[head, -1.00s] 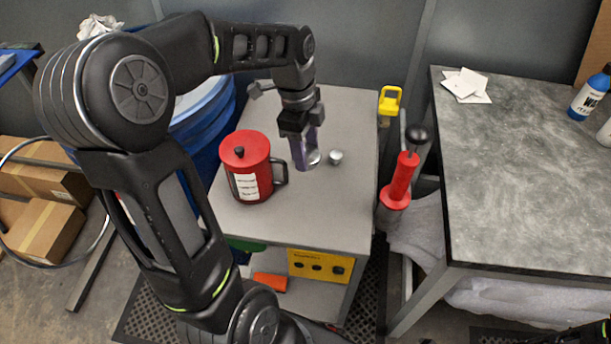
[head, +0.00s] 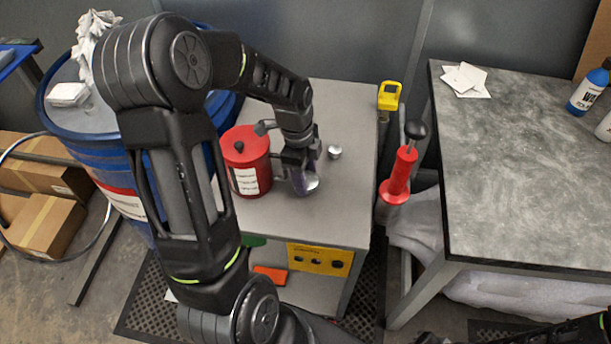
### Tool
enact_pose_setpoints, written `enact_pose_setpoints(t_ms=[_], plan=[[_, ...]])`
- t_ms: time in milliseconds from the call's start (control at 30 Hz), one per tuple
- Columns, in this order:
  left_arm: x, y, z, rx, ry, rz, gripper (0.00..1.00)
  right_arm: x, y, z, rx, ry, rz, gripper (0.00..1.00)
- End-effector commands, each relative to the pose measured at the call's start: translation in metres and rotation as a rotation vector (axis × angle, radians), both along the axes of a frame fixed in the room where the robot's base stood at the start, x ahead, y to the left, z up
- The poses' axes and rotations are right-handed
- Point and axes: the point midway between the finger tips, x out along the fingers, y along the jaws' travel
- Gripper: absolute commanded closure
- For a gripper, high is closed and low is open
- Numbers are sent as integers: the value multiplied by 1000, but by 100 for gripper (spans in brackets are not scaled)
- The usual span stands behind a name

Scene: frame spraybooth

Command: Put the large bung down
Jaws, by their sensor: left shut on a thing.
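My left gripper (head: 304,178) is low over the grey cart top (head: 340,200), just right of the red can. It is shut on a silvery round piece, which I take to be the large bung (head: 311,184). The fingers and wrist hide part of it, and I cannot tell whether it touches the cart top. A smaller grey metal plug (head: 335,152) stands on the cart behind and to the right of the gripper. My right gripper is not in view.
A red can (head: 247,165) with a white label stands close left of the gripper. A blue drum (head: 85,150) is at left. A red-handled tool (head: 399,178) with a black knob and a yellow item (head: 389,96) are at the cart's right edge. The cart's front right is clear.

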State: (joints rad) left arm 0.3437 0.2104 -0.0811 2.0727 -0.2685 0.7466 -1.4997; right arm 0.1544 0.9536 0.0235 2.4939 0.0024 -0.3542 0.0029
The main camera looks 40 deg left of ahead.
Motion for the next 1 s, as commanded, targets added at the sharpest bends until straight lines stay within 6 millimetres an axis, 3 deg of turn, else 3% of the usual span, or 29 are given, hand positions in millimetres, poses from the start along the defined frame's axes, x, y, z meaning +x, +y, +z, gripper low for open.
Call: enact_pose_setpoints(t_ms=[100,467,500,733,1000], plan=[[0,0,-10,0,0,0,80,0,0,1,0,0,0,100],[0,0,-14,0,-1,0,80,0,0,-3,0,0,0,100],[0,0,-13,0,-1,0,45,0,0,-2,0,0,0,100],[0,0,-12,0,-1,0,26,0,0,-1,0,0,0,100],[0,0,-11,0,-1,0,25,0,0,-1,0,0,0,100]])
